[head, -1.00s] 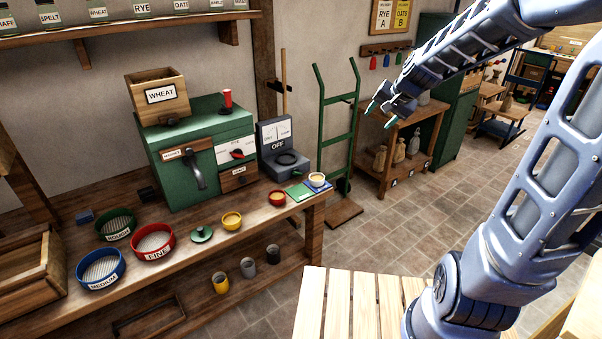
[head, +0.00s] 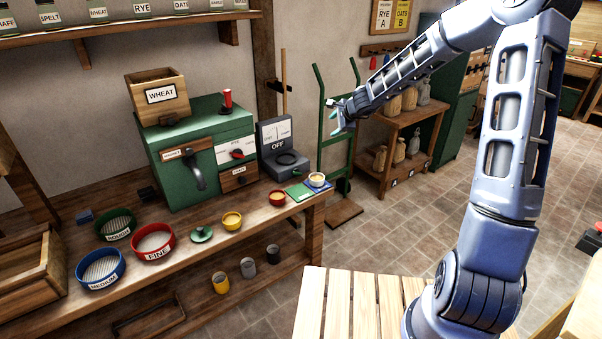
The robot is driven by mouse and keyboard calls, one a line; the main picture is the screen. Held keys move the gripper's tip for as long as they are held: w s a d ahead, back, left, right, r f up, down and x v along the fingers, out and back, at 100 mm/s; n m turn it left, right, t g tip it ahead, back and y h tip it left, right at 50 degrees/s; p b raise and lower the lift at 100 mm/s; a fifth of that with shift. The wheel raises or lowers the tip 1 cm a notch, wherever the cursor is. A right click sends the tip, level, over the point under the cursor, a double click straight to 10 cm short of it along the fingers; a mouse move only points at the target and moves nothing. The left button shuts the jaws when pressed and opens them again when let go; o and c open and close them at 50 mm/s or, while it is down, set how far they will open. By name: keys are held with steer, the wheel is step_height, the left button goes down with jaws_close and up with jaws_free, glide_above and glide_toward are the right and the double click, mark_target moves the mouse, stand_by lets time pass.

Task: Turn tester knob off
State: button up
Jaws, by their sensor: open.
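The tester (head: 276,138) is a grey unit on the bench, right of the green mill. Its upright panel has a pale dial and the word OFF. A round dark dish (head: 287,158) sits on its base. A small green knob (head: 297,172) shows at the base's front right; its setting is too small to tell. My gripper (head: 334,116) is open and empty, in the air to the right of the tester and apart from it. Its green-tipped fingers point left, in front of the green hand truck in the picture.
The green mill (head: 200,135) with a WHEAT box (head: 158,96) stands left of the tester. The green hand truck (head: 320,120) stands behind my gripper.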

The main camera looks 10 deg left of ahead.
steer(key=w+a+f+m+g, duration=0.2)
steer(key=w+a+f+m, duration=0.15)
steer(key=f+m, duration=0.45)
steer(key=m+g+y, duration=0.1)
steer(key=m+g, duration=0.5)
glide_toward(299, 173)
steer(key=x, duration=0.8)
steer(key=shift+a+f, duration=0.1)
steer(key=shift+f, duration=0.25)
steer(key=c, duration=0.7)
